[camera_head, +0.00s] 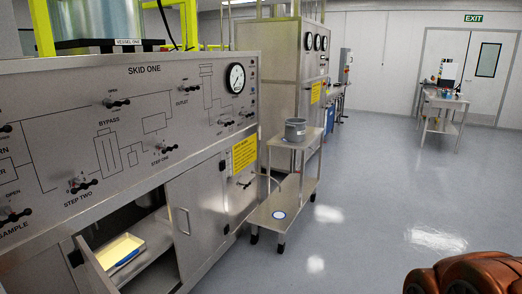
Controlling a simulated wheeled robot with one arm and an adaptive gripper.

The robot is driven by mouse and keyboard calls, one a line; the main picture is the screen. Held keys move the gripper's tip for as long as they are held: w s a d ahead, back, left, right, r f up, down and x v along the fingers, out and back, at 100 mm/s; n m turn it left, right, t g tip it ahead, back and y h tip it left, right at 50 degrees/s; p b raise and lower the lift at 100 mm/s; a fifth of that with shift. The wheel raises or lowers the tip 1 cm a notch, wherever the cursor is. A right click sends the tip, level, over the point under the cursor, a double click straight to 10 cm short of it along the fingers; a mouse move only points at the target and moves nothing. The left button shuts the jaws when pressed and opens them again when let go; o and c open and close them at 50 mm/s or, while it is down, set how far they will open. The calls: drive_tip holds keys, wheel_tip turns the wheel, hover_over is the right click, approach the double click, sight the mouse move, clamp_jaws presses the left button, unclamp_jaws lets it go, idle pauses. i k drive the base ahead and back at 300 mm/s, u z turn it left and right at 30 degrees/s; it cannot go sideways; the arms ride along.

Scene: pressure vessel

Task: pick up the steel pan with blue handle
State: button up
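A shallow, pale yellow-lit tray or pan (119,251) sits low in the open cabinet at the lower left. A blue strip, possibly a handle, lies along its near right side; I cannot tell for certain that this is the steel pan. A grey, round metal pot (295,129) stands on top of the steel cart, and no blue handle shows on it.
The skid panel (130,120) with knobs and a gauge fills the left. A cabinet door (198,222) stands beside the opening. The floor (380,200) right of the cart is clear.

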sight(113, 256)
drive_tip(key=u, duration=0.8)
drive_tip(key=k, duration=1)
drive_tip(key=z, duration=1.1)
drive_tip(key=i, duration=1.75)
drive_tip(key=u, duration=0.9)
drive_tip(key=i, duration=1.1)
drive_tip(key=u, duration=1.85)
drive_tip(key=i, duration=0.65)
drive_tip(key=u, duration=0.5)
